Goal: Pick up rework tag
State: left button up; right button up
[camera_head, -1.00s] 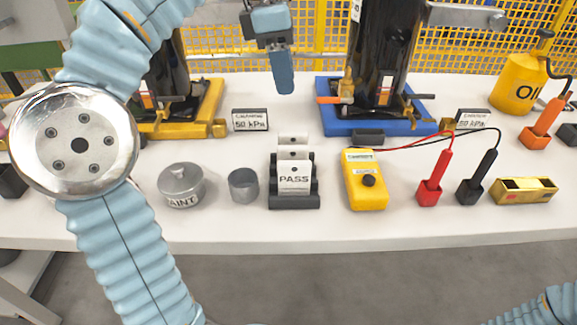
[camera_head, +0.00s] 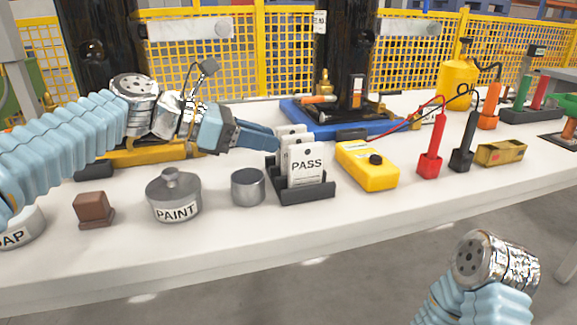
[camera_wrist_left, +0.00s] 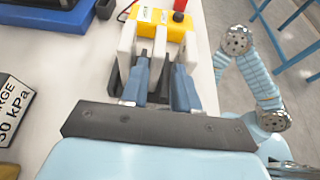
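Several white tags stand upright in a black rack (camera_head: 308,194). The front one is the PASS tag (camera_head: 307,164); the tags behind it (camera_head: 291,131) are mostly hidden, so I cannot read which is the rework tag. My left gripper (camera_head: 276,140) reaches in from the left at the rear tags. In the left wrist view its two blue fingers (camera_wrist_left: 166,78) are apart, with the middle tag (camera_wrist_left: 159,46) in line with the gap between them. Contact cannot be made out. My right arm shows at the lower right, but its gripper is outside the views.
A grey cup (camera_head: 248,187) and paint pot (camera_head: 174,196) stand left of the rack. A yellow meter (camera_head: 367,168) with red and black probes stands close on its right. The table's front strip is clear.

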pick_arm(q)
jog(key=b+x, duration=0.1)
jog(key=x, duration=0.7)
jog(key=shift+w+a+f, duration=0.1)
jog(key=shift+w+f, duration=0.05)
grip_shut()
